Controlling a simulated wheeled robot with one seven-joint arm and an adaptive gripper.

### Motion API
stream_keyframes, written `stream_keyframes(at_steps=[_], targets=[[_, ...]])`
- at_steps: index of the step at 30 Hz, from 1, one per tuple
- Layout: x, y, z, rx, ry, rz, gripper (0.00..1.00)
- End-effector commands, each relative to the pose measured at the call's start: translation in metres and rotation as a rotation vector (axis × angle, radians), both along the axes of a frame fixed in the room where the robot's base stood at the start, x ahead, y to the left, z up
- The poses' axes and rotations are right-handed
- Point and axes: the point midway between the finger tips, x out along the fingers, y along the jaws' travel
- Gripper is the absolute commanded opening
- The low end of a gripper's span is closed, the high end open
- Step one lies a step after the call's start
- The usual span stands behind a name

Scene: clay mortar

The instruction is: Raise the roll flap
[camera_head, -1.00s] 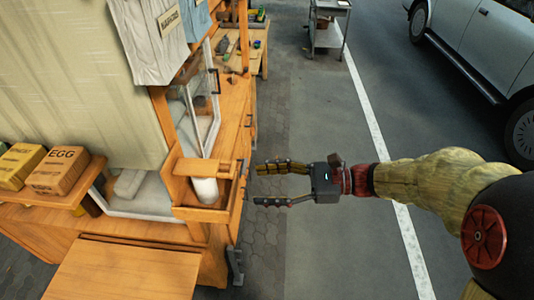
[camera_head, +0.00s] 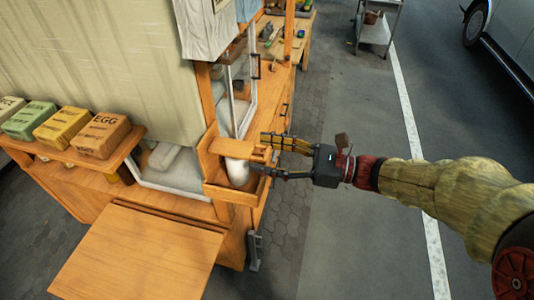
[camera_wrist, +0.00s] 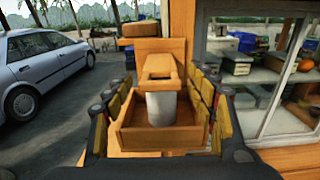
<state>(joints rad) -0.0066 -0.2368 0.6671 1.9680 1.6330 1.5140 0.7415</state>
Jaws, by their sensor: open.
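The roll flap (camera_head: 238,149) is a flat wooden piece over a white roll (camera_head: 237,171) in a small open wooden box (camera_head: 228,193) on the stall's right side. In the wrist view the flap (camera_wrist: 160,68) is straight ahead, with the roll (camera_wrist: 161,107) standing below it inside the box (camera_wrist: 150,139). My gripper (camera_head: 259,154) is open, its fingers pointing left at the box's right side. In the wrist view the yellow-padded fingers (camera_wrist: 163,95) spread to either side of the box and flap. I cannot tell whether a finger touches them.
A wooden shelf with several labelled boxes (camera_head: 103,135) is at the left. A wooden board (camera_head: 138,250) juts out at the front. A glazed window (camera_wrist: 275,65) is right of the box in the wrist view. Paved ground (camera_head: 320,215) on the stall's right is clear.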

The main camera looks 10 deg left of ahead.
Motion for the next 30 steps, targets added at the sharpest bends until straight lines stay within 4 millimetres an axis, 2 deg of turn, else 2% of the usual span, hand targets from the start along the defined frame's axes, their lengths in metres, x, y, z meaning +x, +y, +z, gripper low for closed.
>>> stream_keyframes(at_steps=[6,30], targets=[[0.0002,0.0000,0.0001,0.000,0.000,-0.001,0.56],[0.0003,-0.0002,0.0000,0.000,0.000,-0.001,0.10]])
